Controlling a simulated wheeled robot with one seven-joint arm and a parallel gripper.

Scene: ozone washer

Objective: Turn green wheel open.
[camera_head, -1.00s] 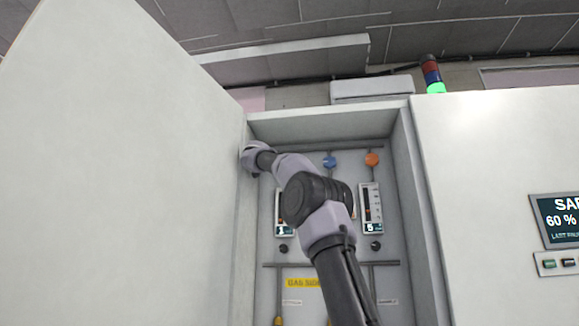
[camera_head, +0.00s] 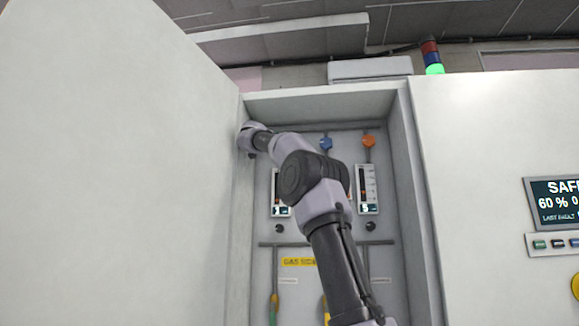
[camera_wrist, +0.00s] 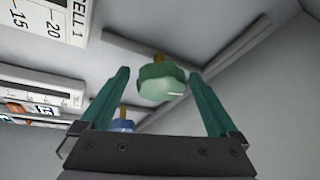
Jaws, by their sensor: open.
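The green wheel (camera_wrist: 162,84) is a lobed knob on a brass-coloured stem, seen in the wrist view. My gripper (camera_wrist: 160,73) is open, with its two teal fingers on either side of the wheel in the picture. A gap shows between the wheel and each finger, and no contact is visible. How deep the wheel sits between the fingers is hard to tell. In the head view my wrist end is at the upper left inside the cabinet, and the green wheel and fingertips are hidden there.
A blue wheel (camera_head: 326,143) and an orange wheel (camera_head: 368,141) sit to the right. Gauges, including one right of my arm (camera_head: 367,189), are below. The open cabinet door (camera_head: 120,180) and the left side wall stand close to my wrist.

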